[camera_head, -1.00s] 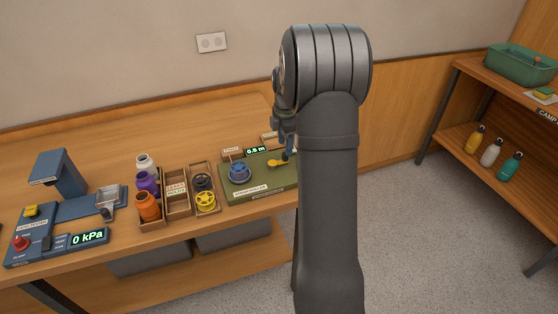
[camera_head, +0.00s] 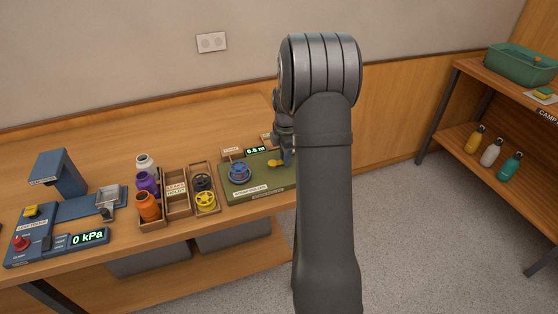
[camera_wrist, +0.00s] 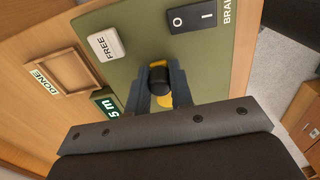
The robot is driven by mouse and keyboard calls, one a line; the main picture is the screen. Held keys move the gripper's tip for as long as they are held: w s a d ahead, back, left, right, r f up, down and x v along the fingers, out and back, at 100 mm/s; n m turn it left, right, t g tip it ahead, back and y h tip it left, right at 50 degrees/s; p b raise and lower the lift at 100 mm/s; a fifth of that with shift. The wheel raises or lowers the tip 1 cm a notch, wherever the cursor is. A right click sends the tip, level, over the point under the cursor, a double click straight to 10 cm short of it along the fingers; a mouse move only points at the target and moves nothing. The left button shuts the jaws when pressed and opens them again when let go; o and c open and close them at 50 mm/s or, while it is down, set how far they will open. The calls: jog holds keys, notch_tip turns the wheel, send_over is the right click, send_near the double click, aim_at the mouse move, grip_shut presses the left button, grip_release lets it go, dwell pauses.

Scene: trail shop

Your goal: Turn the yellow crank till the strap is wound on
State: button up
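The strap roller's olive-green base (camera_head: 262,187) sits at the right end of the bench. A blue spool (camera_head: 239,174) stands on its left part, and the display (camera_head: 256,151) reads 0.5 m. The yellow crank (camera_head: 275,163) is at the right part, and its yellow arm also shows in the wrist view (camera_wrist: 165,101). My gripper (camera_wrist: 158,80) is down at the crank, with one finger on each side of its black knob (camera_wrist: 158,84). I cannot tell whether the fingers touch the knob. My arm covers the base's right end in the head view.
The wrist view shows a white FREE plate (camera_wrist: 105,43), a black rocker switch (camera_wrist: 192,17) by BRAKE lettering, and a wooden DONE frame (camera_wrist: 82,72). Left of the roller are a tray of spare spools (camera_head: 204,188), bottles (camera_head: 148,206) and a blue tester (camera_head: 62,215).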

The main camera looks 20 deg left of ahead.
grip_shut()
